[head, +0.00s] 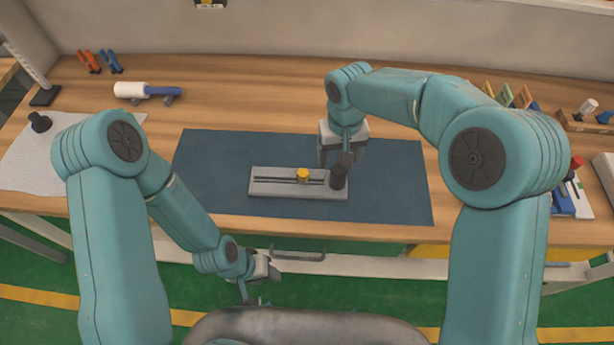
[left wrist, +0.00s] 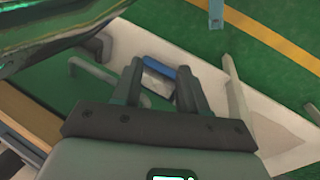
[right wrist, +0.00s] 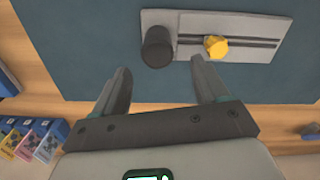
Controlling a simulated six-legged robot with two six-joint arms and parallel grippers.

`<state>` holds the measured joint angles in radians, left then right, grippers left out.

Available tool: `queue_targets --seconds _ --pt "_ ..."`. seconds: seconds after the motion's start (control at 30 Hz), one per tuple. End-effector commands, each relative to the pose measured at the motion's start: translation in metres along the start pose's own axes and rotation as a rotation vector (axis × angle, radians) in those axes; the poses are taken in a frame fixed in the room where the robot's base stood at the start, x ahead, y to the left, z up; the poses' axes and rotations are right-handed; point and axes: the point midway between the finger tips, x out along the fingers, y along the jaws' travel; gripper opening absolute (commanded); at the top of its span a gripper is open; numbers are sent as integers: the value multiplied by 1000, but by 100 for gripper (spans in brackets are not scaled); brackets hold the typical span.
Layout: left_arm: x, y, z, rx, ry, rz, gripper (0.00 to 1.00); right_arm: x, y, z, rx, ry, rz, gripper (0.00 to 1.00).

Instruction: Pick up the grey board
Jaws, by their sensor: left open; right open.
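The grey board (head: 270,188) lies flat on a dark blue mat (head: 390,200) on the wooden table. It has a long slot, a yellow knob (head: 303,176) and a black cylinder (head: 338,177) at its right end. My right gripper (head: 338,158) is open and empty above the mat, close to the cylinder end. In the right wrist view the board (right wrist: 188,50) lies beyond the open fingertips (right wrist: 160,72), with the black cylinder (right wrist: 157,48) nearest. My left gripper (head: 262,286) is open and empty, low in front of the table edge.
A white roller with a blue handle (head: 146,91) and orange and blue clamps (head: 98,62) lie at the back left. A white cloth (head: 35,155) covers the left end. Colourful items (head: 515,95) stand at the back right. The mat around the board is clear.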

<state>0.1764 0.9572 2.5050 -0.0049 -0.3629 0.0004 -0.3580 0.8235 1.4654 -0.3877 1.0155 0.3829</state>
Motion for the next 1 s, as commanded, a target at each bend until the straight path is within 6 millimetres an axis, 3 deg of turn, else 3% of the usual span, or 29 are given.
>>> queue_targets --seconds 0.1,0.37,0.6,0.87,0.9,1.0 --pt "-5 2 0 1 0 0 43 20 0 0 0 -3 1 74" --pt "-13 5 0 0 0 0 43 41 1 1 0 -4 0 74" --pt "-26 10 0 1 0 0 43 78 2 3 0 -2 0 74" --pt "-25 9 0 0 0 0 43 85 2 2 0 1 0 74" --pt "-25 9 0 0 0 0 43 85 2 2 0 1 0 70" --pt "-25 9 0 0 0 0 43 85 2 2 0 1 0 38"
